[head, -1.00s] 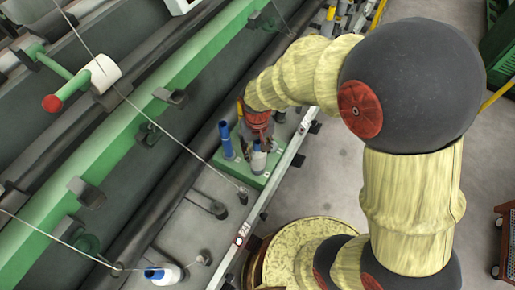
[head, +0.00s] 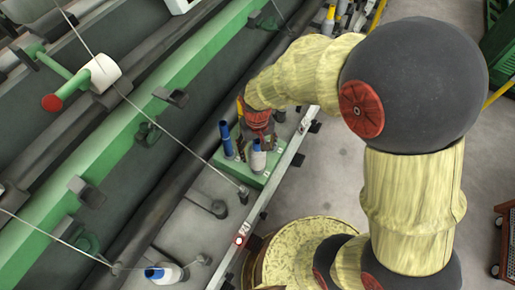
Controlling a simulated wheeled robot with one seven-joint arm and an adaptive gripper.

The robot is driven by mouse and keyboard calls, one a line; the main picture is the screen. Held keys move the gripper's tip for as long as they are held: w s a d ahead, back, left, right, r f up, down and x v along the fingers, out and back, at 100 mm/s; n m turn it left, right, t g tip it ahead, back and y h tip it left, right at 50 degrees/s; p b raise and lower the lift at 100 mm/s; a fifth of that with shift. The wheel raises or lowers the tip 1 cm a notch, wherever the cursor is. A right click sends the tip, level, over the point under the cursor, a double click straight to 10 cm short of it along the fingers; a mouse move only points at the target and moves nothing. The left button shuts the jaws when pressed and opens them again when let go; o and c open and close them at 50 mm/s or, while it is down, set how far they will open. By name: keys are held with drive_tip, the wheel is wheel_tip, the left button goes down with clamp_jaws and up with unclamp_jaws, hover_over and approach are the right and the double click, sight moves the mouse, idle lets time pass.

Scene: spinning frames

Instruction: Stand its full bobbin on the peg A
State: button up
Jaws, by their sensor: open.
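My gripper (head: 255,145) points down over a green block (head: 267,181) beside the machine rail. It is open, and its fingers are small and partly hidden by its own red body. A white bobbin with a blue top (head: 258,160) stands upright on the block, close to the fingers. Whether they touch it I cannot tell. A dark blue tube (head: 226,139) stands upright to the left of the gripper. Another white and blue bobbin (head: 165,273) lies tilted at the bottom, with thread near it. I see no letter that marks peg A.
A white roll with a red-ended green bar (head: 98,72) is at the upper left. Taut threads cross the green frame beam (head: 125,120). A pale rail (head: 290,155) edges the machine. Open grey floor (head: 330,180) lies right of it. A cart (head: 505,245) stands at the right edge.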

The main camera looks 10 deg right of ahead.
wheel_tip(320, 180, up, 12)
drive_tip(key=shift+a+f, duration=0.1)
idle(0.4)
idle(0.5)
drive_tip(key=shift+s+f, duration=0.2)
drive_tip(key=shift+s+d+f+n, duration=0.25)
drive_tip(key=shift+s+n, duration=0.05)
drive_tip(key=shift+s, duration=0.35)
drive_tip(key=s+d+r+m+t, duration=0.1)
drive_tip(key=s+d+r+t, duration=0.1)
drive_tip(key=s+d+r, duration=0.3)
drive_tip(key=s+d+r+m+t, duration=0.1)
drive_tip(key=s+d+r+t, duration=0.2)
drive_tip(key=r, duration=0.7)
drive_tip(key=s+d, duration=0.2)
drive_tip(key=d, duration=0.1)
drive_tip(key=shift+s+d+t, duration=0.3)
drive_tip(key=shift+d, duration=0.05)
